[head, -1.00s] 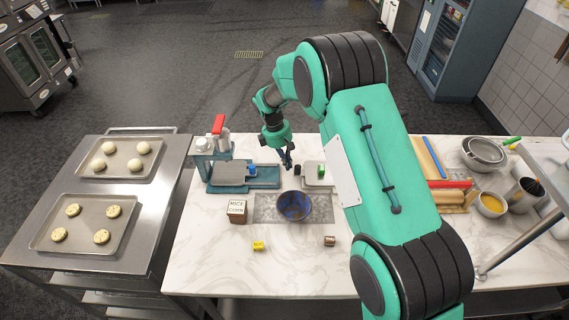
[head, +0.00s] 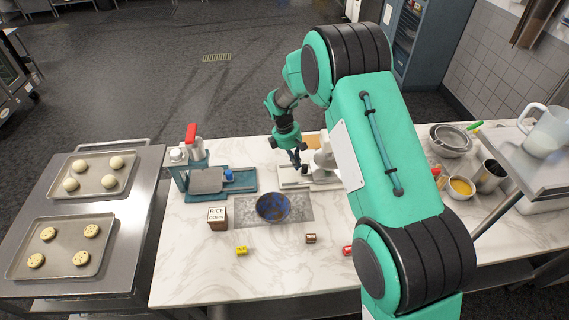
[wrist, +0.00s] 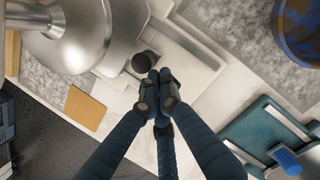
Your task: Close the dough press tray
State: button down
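Two presses stand on the marble counter. The teal one (head: 183,180), with a red handle, has a grey tray plate (head: 207,180) and a blue knob (head: 229,175). The paler one (head: 325,160) is partly hidden behind my arm; its flat white base (head: 292,178) sticks out to the left. In the wrist view its silver body (wrist: 85,35) fills the upper left, with a round dark knob (wrist: 146,63) beside it. My gripper (head: 297,163) is over the white base; its fingertips (wrist: 158,93) are together, close to the dark knob. I cannot tell whether they touch it.
A blue bowl (head: 272,207) on a grey mat, a rice box (head: 217,218) and small boxes (head: 242,250) stand at the front. Steel bowls (head: 452,140) are to the right. A steel table with dough trays (head: 60,262) is to the left. The front counter is mostly clear.

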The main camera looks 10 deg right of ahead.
dwell(0.5)
jog(key=shift+w+a, duration=0.2)
jog(key=shift+a, duration=0.4)
jog(key=a, duration=0.2)
jog(key=w+a, duration=0.1)
jog(key=shift+r+p, duration=0.3)
jog(key=shift+r, duration=0.1)
jog(key=v, duration=0.9)
jog(key=shift+s, duration=0.15)
jog(key=shift+d+r, duration=0.1)
